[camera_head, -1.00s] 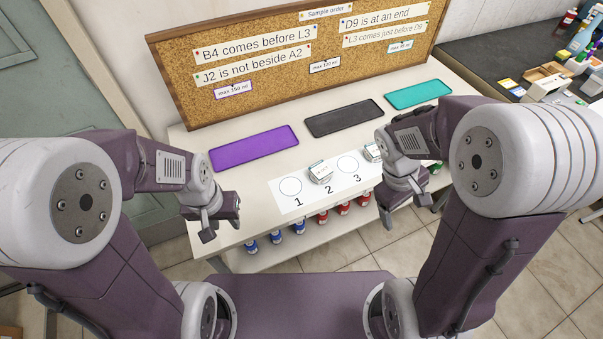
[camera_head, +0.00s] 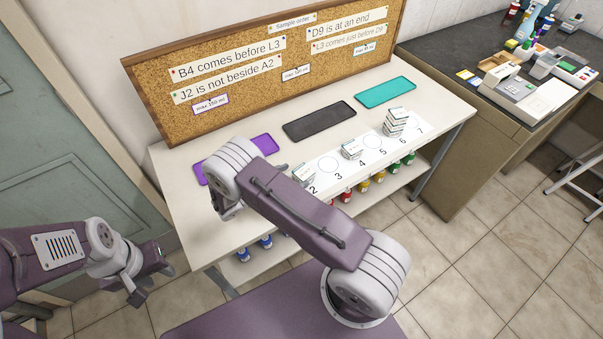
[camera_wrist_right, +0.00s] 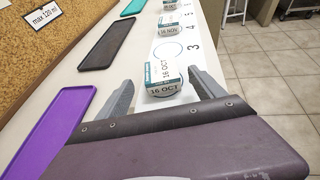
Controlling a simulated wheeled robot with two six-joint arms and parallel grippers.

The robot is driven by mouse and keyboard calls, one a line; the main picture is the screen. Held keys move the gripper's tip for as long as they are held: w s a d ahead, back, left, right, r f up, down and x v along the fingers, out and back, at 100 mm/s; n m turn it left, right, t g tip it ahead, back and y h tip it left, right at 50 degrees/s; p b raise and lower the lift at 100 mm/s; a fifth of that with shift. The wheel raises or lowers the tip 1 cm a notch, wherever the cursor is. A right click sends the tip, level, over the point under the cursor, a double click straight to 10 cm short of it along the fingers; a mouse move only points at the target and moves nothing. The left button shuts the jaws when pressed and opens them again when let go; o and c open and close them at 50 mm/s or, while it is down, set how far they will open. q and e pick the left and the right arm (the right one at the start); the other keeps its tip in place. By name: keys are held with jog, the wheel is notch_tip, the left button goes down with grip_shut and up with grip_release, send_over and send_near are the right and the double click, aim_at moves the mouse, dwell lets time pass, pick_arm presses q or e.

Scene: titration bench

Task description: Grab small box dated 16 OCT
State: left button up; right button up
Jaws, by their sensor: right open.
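The small box dated 16 OCT (camera_wrist_right: 162,80) is white with a teal stripe and stands on the numbered strip. My right gripper (camera_wrist_right: 164,92) is open, with one finger on either side of the box in the right wrist view; I cannot tell whether they touch it. My left gripper (camera_head: 146,279) is open and empty, off the table's left side.
A box dated 16 NOV (camera_wrist_right: 173,37) stands further along the strip, by number 4. A stack of boxes (camera_head: 396,122) is near number 6. Purple (camera_wrist_right: 58,125), black (camera_head: 319,121) and teal (camera_head: 385,90) trays lie behind. Colored bottles stand on the lower shelf.

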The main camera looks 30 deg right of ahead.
aim_at(300, 174)
jog(key=shift+w+d+f, duration=0.2)
jog(key=shift+d, duration=0.3)
jog(key=x, duration=0.2)
jog(key=p+x, duration=0.1)
jog(key=x, duration=0.1)
jog(key=shift+s+d+f, duration=0.1)
jog(key=shift+d+f, duration=0.05)
jog(key=shift+d, duration=0.25)
jog(key=shift+d+f, duration=0.2)
jog(key=shift+d, duration=0.05)
jog(key=c, duration=1.5)
jog(key=shift+o, duration=0.2)
jog(key=shift+r, duration=0.1)
